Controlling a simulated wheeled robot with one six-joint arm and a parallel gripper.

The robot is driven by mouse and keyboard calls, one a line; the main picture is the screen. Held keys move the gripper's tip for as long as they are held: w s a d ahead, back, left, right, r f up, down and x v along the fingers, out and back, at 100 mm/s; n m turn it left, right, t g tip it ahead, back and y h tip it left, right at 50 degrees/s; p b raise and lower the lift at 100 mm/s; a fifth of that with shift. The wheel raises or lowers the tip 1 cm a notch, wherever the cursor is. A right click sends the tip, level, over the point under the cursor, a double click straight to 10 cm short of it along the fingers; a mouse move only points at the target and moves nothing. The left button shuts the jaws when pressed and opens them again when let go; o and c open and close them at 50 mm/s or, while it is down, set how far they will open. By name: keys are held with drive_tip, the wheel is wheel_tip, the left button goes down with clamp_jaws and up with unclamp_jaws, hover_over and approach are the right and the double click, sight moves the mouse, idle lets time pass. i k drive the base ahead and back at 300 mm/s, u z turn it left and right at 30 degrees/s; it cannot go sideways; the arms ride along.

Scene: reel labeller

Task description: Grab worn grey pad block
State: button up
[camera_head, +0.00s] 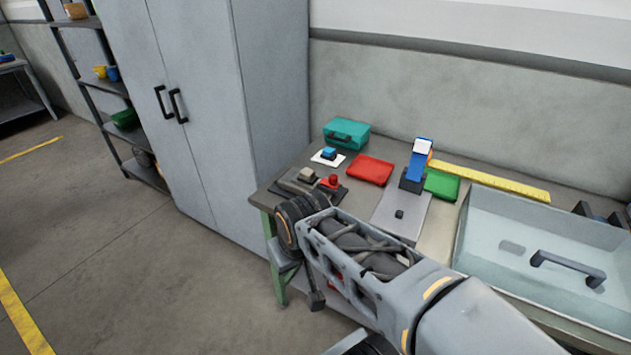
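A small grey-beige block (308,174), which looks like the worn pad block, sits on a dark grey fixture near the left end of the workbench (264,197). A red knob (333,181) is just to its right. My arm reaches in from the lower right, and its wrist is in front of the bench's near left edge. A dark part that appears to be my gripper (316,300) hangs below the wrist, apart from the block. Its fingers are too small and too hidden to show whether they are open, and nothing is visible in it.
A blue block on a white pad (328,162) lies behind the grey block. A clear-lidded box (480,237) fills the right. A grey cabinet (205,90) borders the bench's left.

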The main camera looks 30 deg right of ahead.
sight(306, 175)
drive_tip(key=z, duration=0.1)
drive_tip(key=k, duration=0.3)
drive_tip(key=u, duration=0.6)
drive_tip(key=i, duration=3.35)
drive_tip(key=z, duration=3.95)
